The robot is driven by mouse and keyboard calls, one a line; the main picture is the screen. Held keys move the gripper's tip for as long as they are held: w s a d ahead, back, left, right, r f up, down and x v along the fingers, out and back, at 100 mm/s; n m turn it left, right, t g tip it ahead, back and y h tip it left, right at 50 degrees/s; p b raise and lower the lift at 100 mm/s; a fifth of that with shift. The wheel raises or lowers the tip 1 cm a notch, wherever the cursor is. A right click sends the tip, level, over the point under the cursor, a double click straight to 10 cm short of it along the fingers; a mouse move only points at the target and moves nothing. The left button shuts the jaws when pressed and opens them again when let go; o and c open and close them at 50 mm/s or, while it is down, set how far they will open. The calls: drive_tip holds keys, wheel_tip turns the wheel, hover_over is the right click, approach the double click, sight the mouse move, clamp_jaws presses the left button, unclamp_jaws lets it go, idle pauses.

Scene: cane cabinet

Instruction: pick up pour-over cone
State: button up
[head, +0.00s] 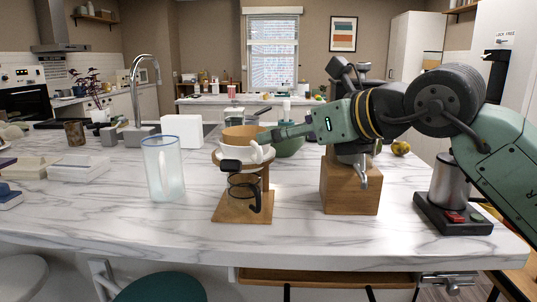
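The pour-over cone (256,153) is white and sits in the ring of a wooden stand (230,207). A tan, filter-like piece (240,134) shows above its rim. A glass carafe (245,188) with a black handle stands on the stand's base below the cone. My gripper (264,137) reaches in from the right, its tip at the cone's upper right side. It overlaps the cone in the picture; I cannot tell whether it touches it. The fingers are small and dark, and their opening cannot be made out.
A clear glass pitcher (165,170) stands left of the stand. A grinder on a wooden block (349,188) stands to the right, below my arm. A green bowl (291,147) is behind the gripper. The marble counter (110,215) is clear at front left.

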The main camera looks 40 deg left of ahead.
sight(256, 142)
drive_tip(key=shift+f+p+x, duration=0.1)
drive_tip(key=shift+p+x, duration=0.6)
drive_tip(key=shift+x, duration=1.9)
drive_tip(key=shift+f+p+x, duration=0.15)
drive_tip(key=shift+p+x, duration=0.55)
drive_tip(key=shift+x, duration=1.9)
drive_tip(key=shift+s+d, duration=0.1)
drive_tip(key=shift+s, duration=0.05)
drive_tip(key=c, duration=1.4)
drive_tip(key=shift+r, duration=0.35)
drive_tip(key=c, duration=0.4)
wheel_tip(256, 142, up, 9)
drive_tip(key=shift+r+b, duration=0.2)
drive_tip(key=shift+b, duration=0.35)
drive_tip(key=shift+c, duration=0.7)
